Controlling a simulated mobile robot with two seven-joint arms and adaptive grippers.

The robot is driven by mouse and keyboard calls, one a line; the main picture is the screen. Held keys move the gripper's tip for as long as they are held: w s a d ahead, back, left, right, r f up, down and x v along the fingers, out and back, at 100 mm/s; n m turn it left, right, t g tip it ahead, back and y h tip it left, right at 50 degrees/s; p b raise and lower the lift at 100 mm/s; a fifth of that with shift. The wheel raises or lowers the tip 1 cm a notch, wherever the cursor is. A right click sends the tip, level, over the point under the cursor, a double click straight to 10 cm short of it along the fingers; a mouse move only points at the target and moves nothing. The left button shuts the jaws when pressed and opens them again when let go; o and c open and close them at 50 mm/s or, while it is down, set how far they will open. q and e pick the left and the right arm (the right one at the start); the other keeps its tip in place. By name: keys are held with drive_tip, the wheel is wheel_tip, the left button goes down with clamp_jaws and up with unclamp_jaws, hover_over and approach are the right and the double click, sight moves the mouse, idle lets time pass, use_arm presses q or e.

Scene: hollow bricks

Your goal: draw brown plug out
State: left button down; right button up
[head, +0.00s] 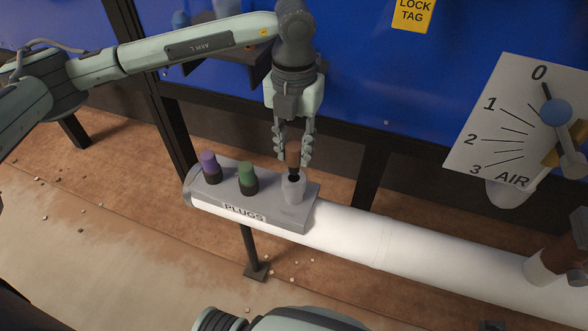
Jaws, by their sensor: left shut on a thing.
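The brown plug (293,155) is between the fingers of my left gripper (293,160), which is shut on it. The plug is upright, with its dark lower end at the mouth of a pale socket (294,189) at the right end of the grey PLUGS block (245,211). I cannot tell how far its end sits inside the socket. A purple plug (208,162) and a green plug (247,174) stand in the same block, left of the brown one. My right gripper is not clearly in view.
The block sits on a thick white pipe (400,246) running to the lower right. A dial board marked AIR (511,140) with a blue-knobbed lever (556,112) stands at the right. A blue panel (375,80) with a yellow tag (413,12) is behind.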

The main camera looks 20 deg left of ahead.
use_arm(q)
drive_tip(key=shift+r+p, duration=1.05)
drive_tip(key=shift+r, duration=1.25)
use_arm(e)
wheel_tip(320, 180, up, 2)
drive_tip(key=shift+r, duration=0.2)
use_arm(q)
drive_tip(key=shift+s, duration=0.1)
drive_tip(key=s+d+r, duration=0.1)
drive_tip(key=s+r, duration=0.1)
drive_tip(key=s, duration=0.3)
drive_tip(key=shift+s+d+p, duration=0.3)
use_arm(e)
drive_tip(key=shift+r, duration=0.3)
use_arm(q)
drive_tip(key=w+a+f+m, duration=0.1)
drive_tip(key=w+a+m, duration=0.1)
drive_tip(key=m, duration=1.5)
drive_tip(key=w+a+f+m, duration=0.1)
drive_tip(key=w+a+m, duration=0.2)
drive_tip(key=m, duration=1.5)
drive_tip(key=shift+w+a+f+m, duration=0.15)
drive_tip(key=shift+w+a+m, duration=0.05)
drive_tip(key=shift+a+m, duration=0.1)
use_arm(e)
wheel_tip(320, 180, down, 17)
drive_tip(key=s, duration=0.1)
drive_tip(key=shift+g+y, duration=0.3)
